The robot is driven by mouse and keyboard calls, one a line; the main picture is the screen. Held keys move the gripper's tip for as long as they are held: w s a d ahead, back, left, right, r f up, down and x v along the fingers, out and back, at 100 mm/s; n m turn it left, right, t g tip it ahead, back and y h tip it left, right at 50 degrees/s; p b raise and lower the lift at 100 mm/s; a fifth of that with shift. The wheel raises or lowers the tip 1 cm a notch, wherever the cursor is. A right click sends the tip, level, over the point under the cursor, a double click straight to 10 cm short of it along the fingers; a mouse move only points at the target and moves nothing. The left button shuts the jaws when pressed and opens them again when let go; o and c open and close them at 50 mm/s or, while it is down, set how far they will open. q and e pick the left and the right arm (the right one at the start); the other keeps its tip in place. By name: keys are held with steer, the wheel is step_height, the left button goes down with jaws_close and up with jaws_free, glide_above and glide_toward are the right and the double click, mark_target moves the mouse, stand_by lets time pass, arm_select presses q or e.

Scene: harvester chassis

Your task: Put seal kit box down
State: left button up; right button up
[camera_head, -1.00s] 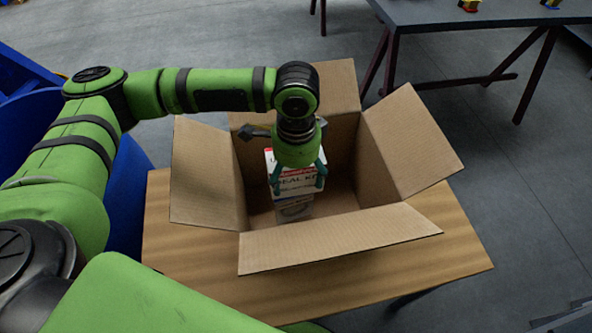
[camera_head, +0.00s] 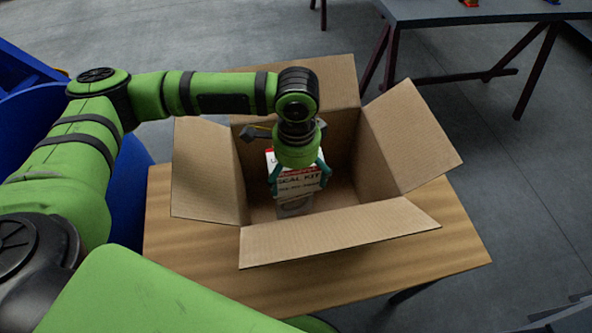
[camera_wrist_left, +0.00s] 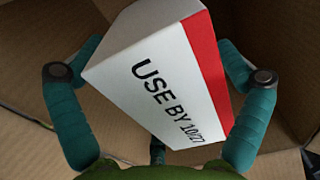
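The seal kit box (camera_head: 298,182) is white with a red band and "SEAL KIT" lettering. In the head view it is inside the open cardboard box (camera_head: 340,236). My left gripper (camera_head: 298,182) points down into the carton, with its teal fingers on both sides of the seal kit box. In the left wrist view the seal kit box (camera_wrist_left: 165,75) shows "USE BY 10/27" and sits slanted between the fingers, whose tips meet its sides. A greyish box surface (camera_head: 295,208) shows just below it; I cannot tell whether it is a separate item. My right gripper is out of view.
The carton stands on a wooden table (camera_head: 220,275) with its flaps spread outward. A dark item (camera_head: 256,132) shows inside its back left part. The carton floor right of the seal kit box looks free. A dark grey table (camera_head: 480,10) stands behind.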

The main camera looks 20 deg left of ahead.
arm_select(q)
steer(key=shift+r, duration=0.3)
step_height(320, 180, up, 13)
steer(key=shift+f+b, duration=0.15)
steer(key=shift+b, duration=0.85)
